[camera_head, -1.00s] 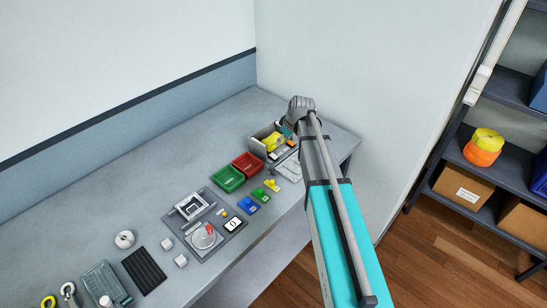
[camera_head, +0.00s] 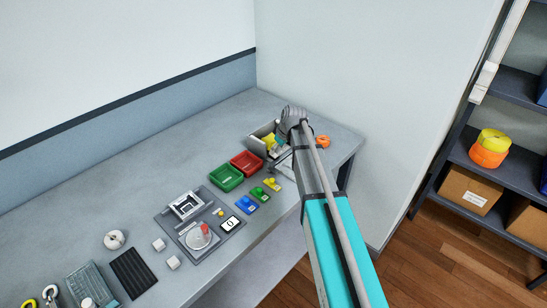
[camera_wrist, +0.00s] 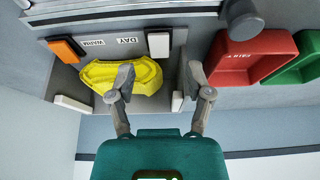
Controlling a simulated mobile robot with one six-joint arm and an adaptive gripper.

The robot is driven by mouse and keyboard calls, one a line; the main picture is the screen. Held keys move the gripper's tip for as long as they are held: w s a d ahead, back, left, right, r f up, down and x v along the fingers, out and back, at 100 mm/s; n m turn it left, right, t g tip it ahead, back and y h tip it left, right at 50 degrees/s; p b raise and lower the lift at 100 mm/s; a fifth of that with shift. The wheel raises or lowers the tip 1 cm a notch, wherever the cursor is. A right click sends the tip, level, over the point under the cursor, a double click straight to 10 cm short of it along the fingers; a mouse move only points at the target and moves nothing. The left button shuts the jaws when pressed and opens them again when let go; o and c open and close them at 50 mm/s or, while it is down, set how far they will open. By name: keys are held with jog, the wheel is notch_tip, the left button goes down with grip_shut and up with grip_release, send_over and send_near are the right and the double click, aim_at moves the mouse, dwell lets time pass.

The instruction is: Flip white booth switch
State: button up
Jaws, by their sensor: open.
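The grey booth (camera_head: 257,134) is an open box at the far end of the bench with a yellow object (camera_wrist: 115,75) inside. A white block, likely the white switch (camera_wrist: 159,45), is beside "DAY"; an orange block (camera_wrist: 67,49) is beside "WARM". Other white blocks (camera_wrist: 72,104) sit near the booth's edges. My gripper (camera_wrist: 160,80) is open with nothing between its fingers; the left finger overlaps the yellow object. In the head view my gripper (camera_head: 293,118) hides part of the booth.
A red tray (camera_head: 246,163) and a green tray (camera_head: 226,178) stand beside the booth. An orange ring (camera_head: 322,141) lies at the bench's right end. Several small coloured pieces and a grey board (camera_head: 180,238) lie nearer. A pale wall (camera_head: 370,90) rises close behind.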

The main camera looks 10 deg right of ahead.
aim_at(275, 155)
jog(key=shift+b+x, duration=1.25)
jog(key=shift+x, duration=0.4)
grip_shut()
